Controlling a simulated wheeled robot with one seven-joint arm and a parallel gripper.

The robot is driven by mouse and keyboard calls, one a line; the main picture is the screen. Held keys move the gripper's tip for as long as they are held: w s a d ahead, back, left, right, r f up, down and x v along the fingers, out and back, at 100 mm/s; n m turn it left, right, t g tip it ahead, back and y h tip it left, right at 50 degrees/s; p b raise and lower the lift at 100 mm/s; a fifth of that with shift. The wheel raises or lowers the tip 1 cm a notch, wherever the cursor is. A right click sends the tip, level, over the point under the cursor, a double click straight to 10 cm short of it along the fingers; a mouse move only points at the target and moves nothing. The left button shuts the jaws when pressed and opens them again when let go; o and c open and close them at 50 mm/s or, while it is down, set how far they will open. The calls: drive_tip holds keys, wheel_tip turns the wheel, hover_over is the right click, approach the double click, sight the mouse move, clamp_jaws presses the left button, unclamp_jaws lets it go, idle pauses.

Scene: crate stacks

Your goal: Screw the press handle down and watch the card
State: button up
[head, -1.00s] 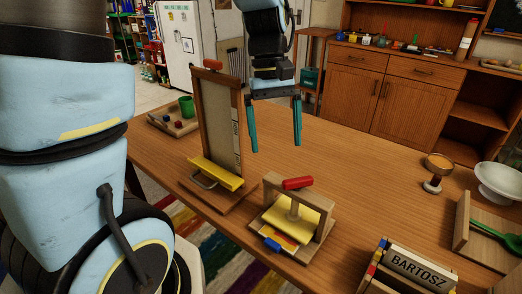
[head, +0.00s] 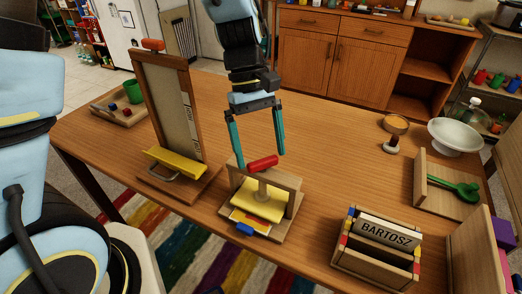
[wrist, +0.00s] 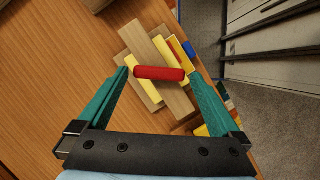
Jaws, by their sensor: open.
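The wooden press (head: 288,186) stands near the table's front edge, with a red handle (head: 262,163) on top of its crossbar and a yellow plate (head: 258,204) below. A card (head: 250,219) with colours shows partly under the plate, with a blue piece (head: 244,229) at its front. My gripper (head: 261,160) is open, its teal fingers pointing down at the press. In the wrist view, the red handle (wrist: 159,74) lies crosswise between the two open fingertips (wrist: 158,72), close to both; contact cannot be told.
A tall framed board (head: 172,110) with a yellow ledge stands left of the press. A wooden box labelled BARTOSZ (head: 375,245) stands to the right. A white bowl (head: 457,135) and a wooden stand with a green spoon (head: 440,185) are farther right. The table's middle is fairly clear.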

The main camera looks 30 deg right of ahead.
drive_tip(key=shift+s+f, duration=0.25)
drive_tip(key=shift+f, duration=0.35)
drive_tip(key=c, duration=1.1)
drive_tip(key=shift+r+m+p, duration=0.1)
drive_tip(key=shift+m+p, duration=0.2)
drive_tip(key=shift+m, duration=0.1)
